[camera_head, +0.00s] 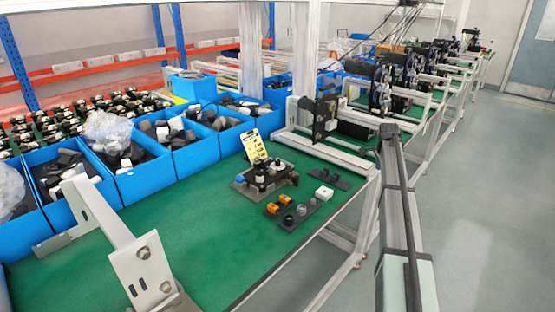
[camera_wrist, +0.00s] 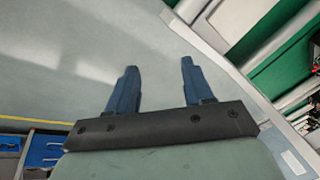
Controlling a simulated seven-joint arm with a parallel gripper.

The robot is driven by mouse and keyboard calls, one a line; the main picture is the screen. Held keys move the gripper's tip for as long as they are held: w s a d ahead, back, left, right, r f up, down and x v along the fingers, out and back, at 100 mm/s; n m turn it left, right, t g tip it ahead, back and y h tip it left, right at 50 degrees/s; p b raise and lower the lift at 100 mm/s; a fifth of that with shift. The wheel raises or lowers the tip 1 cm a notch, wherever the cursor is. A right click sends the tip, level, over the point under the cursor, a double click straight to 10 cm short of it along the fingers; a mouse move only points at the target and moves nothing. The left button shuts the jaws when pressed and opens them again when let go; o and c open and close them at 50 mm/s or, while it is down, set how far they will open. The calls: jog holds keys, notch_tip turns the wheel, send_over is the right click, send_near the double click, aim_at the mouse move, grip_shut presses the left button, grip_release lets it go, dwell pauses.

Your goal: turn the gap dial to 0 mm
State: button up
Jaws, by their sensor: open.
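A small fixture with dark and light round parts (camera_head: 264,176) stands on the green bench mat, with a yellow card (camera_head: 254,146) upright behind it. The gap dial is likely on this fixture, but it is too small to make out, and I cannot read its setting. In the wrist view my gripper (camera_wrist: 158,66) is open, its two dark blue fingers apart with nothing between them. It is over grey floor, away from the fixture, which is not visible in the wrist view.
Beside the fixture is a dark tray (camera_head: 273,210) with orange and grey parts. Blue bins (camera_head: 152,182) line the back left. A metal bracket (camera_head: 140,268) stands at front left. Green mat between is clear.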

jog(key=w+a+r+n, duration=0.1)
jog(key=w+a+r, duration=0.15)
jog(key=a, duration=0.45)
jog(key=w+a+r+n+g+y, duration=0.1)
jog(key=w+a+r, duration=0.15)
jog(key=a, duration=0.35)
jog(key=w+a+r+n, duration=0.1)
jog(key=w+a+r, duration=0.1)
jog(key=w+a, duration=0.35)
notch_tip(320, 180, up, 7)
jog(key=n+g+y, duration=0.1)
jog(key=n+g, duration=0.1)
jog(key=n, duration=0.1)
send_over(277, 161)
notch_tip(277, 161, down, 14)
jog(key=shift+w+d+r, duration=0.1)
jog(key=shift+r, duration=0.1)
grip_shut()
